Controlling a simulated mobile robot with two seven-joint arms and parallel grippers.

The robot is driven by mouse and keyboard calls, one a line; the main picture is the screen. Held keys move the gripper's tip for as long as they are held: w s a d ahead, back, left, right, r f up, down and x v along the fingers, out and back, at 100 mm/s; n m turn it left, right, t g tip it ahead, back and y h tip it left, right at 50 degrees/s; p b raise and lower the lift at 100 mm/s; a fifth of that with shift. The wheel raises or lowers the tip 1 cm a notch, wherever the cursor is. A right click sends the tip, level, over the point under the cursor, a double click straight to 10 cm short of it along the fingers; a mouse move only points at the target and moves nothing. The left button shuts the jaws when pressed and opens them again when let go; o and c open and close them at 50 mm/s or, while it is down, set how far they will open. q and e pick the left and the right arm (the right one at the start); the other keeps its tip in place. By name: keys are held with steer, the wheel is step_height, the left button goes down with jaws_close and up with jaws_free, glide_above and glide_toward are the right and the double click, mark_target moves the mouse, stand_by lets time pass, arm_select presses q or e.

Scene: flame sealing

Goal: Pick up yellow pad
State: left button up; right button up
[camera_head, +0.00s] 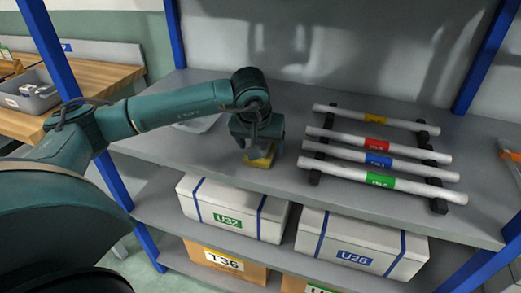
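The yellow pad (261,160) lies on the grey shelf, left of the rack of rods. My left gripper (257,150) points down right over it, and its fingertips are at the pad. The gripper and wrist hide part of the pad. I cannot tell whether the fingers are closed on the pad or only around it. My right gripper is not in the view.
A black rack (314,176) with several white rods bearing coloured labels stands to the right. A pale tray (199,122) is partly behind my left arm. White boxes (232,209) stand on the shelf below. The shelf front near the pad is clear.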

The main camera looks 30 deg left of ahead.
arm_select(q)
steer(key=c, duration=0.9)
steer(key=shift+o, duration=0.2)
step_height(320, 180, up, 10)
steer(key=shift+r, duration=0.1)
